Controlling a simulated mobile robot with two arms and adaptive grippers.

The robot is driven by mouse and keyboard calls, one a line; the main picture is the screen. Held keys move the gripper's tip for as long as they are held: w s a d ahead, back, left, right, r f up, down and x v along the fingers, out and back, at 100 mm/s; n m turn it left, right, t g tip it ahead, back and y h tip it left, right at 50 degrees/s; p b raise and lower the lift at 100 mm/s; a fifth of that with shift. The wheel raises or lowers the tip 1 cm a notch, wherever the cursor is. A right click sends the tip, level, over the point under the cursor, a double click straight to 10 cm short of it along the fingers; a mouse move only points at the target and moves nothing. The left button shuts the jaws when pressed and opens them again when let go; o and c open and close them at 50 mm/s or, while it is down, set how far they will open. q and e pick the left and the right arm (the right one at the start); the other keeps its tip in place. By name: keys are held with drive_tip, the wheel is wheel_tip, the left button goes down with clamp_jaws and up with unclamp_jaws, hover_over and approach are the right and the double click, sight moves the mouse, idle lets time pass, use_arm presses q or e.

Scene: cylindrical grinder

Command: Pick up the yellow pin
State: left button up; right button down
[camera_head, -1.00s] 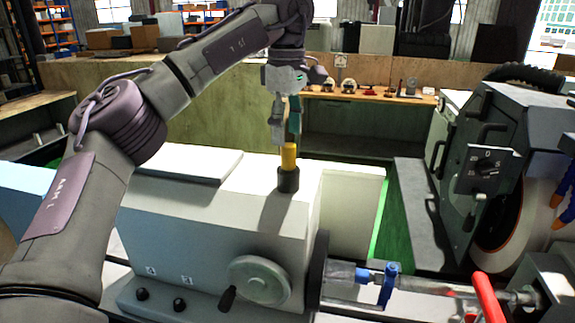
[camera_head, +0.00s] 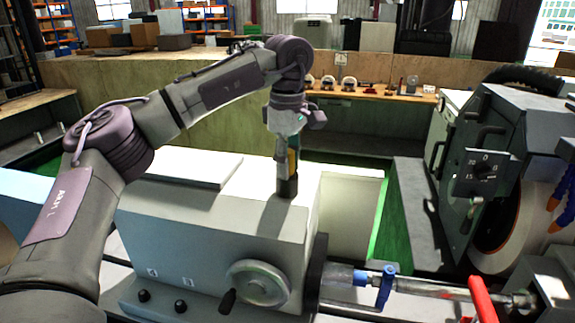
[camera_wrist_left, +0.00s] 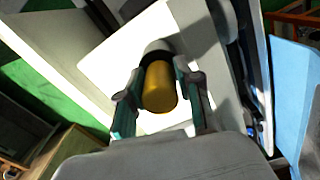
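The yellow pin (camera_head: 292,164) stands upright in a dark round holder (camera_head: 287,187) on top of the white machine housing (camera_head: 215,215). My left gripper (camera_head: 287,163) is lowered over the pin from above and hides part of it in the head view. In the left wrist view the yellow pin (camera_wrist_left: 160,88) sits between the two fingers of my left gripper (camera_wrist_left: 160,80), one on each side. The fingers look open around the pin, and firm contact cannot be made out. The pin is still at its holder. My right gripper is not in view.
A handwheel (camera_head: 258,284) is on the housing's front, and a flat plate (camera_head: 195,169) lies on its top left. A shaft with a blue clamp (camera_head: 387,285) and a red lever (camera_head: 483,300) are at lower right. A grinding wheel (camera_head: 503,228) is at right.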

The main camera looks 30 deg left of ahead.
sight(293, 152)
use_arm(q)
clamp_jaws()
drive_tip(key=shift+r+b, duration=0.35)
drive_tip(key=shift+r, duration=0.15)
drive_tip(key=r, duration=0.1)
drive_tip(key=d+r+b, duration=0.1)
drive_tip(key=r, duration=0.1)
drive_tip(key=shift+w+r+b, duration=0.1)
drive_tip(key=shift+r+b, duration=0.15)
drive_tip(key=shift+b, duration=0.05)
drive_tip(key=w+d+r+p, duration=0.1)
drive_tip(key=d+r+p, duration=0.4)
drive_tip(key=d+r, duration=0.5)
drive_tip(key=shift+d+r, duration=0.3)
drive_tip(key=shift+r, duration=1.2)
